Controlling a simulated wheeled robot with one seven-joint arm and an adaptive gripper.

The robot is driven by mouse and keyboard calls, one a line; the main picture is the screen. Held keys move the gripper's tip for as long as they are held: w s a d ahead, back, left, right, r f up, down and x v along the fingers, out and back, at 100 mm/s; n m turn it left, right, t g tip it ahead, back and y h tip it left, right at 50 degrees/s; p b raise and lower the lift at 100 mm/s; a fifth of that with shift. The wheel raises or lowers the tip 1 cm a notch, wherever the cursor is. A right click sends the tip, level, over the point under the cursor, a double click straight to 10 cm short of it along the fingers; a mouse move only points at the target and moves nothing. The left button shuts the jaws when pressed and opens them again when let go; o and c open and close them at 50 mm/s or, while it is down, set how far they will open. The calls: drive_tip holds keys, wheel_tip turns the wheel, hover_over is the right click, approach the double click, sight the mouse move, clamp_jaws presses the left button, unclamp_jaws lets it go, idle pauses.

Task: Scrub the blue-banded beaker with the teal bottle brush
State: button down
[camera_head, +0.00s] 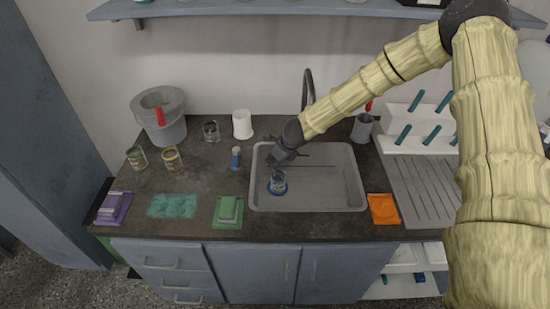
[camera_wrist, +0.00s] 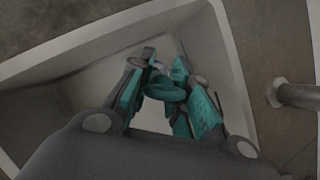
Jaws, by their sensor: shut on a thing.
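My gripper (camera_head: 283,155) is over the left part of the sink, pointing down. In the wrist view its two fingers (camera_wrist: 165,82) close on a teal piece (camera_wrist: 170,94), which looks like part of the teal bottle brush; the rest of the brush is mostly hidden. The blue-banded beaker (camera_head: 278,184) stands in the sink just below my gripper, with blue around its lower part. From the head view I cannot tell whether the brush is inside the beaker or touching it.
The sink (camera_head: 335,196) has free room to the right. A drying rack with teal pegs (camera_head: 418,135) stands right, an orange cloth (camera_head: 383,209) below it. Left are a grey bucket (camera_head: 160,118), cans (camera_head: 172,160), a blue-and-white bottle (camera_head: 236,158) and sponges (camera_head: 229,209). The faucet (camera_head: 308,88) rises behind.

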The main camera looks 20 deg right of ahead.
wheel_tip(320, 180, up, 10)
drive_tip(key=s, duration=0.1)
drive_tip(key=shift+s+a+r, duration=0.2)
drive_tip(key=shift+s+r, duration=0.05)
idle(1.1)
drive_tip(key=shift+r, duration=2.5)
drive_tip(key=shift+f, duration=0.2)
